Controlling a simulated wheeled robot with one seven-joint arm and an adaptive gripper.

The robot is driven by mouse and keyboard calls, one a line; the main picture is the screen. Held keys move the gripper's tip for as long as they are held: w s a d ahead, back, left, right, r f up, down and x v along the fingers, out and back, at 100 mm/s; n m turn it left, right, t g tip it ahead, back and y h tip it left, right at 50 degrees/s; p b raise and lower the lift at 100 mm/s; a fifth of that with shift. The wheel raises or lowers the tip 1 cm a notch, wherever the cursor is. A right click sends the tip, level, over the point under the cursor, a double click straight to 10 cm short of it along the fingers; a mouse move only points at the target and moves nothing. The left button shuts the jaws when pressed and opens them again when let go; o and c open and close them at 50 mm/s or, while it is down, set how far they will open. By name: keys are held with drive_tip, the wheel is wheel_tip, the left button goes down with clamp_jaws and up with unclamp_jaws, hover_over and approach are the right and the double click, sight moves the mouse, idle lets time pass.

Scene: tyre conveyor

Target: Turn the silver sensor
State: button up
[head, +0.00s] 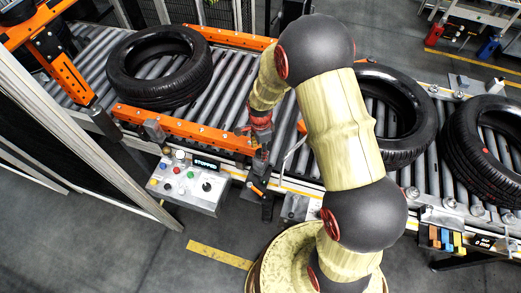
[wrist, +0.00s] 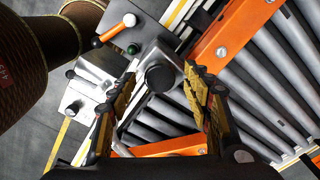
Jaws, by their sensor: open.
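In the wrist view, a silver-grey block with a dark round face (wrist: 160,76) lies between the tips of my open gripper (wrist: 160,82); it looks like the silver sensor. Its top faces the camera. The fingers stand on both sides of it, and I cannot tell whether either touches it. In the head view, my gripper (head: 262,186) points down at the conveyor's near edge, just right of the control panel (head: 188,198). There the sensor is hidden or too small to make out behind the gripper and arm.
The roller conveyor (head: 215,93) carries a tyre (head: 160,65) at left and more at right. An orange guide rail (head: 185,131) runs beside my gripper. The floor in front is clear.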

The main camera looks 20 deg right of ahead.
drive_tip(key=shift+f, duration=0.4)
drive_tip(key=shift+c, duration=0.4)
drive_tip(key=c, duration=1.1)
drive_tip(key=shift+n+b, duration=0.35)
drive_tip(key=shift+n, duration=0.35)
drive_tip(key=o, duration=1.2)
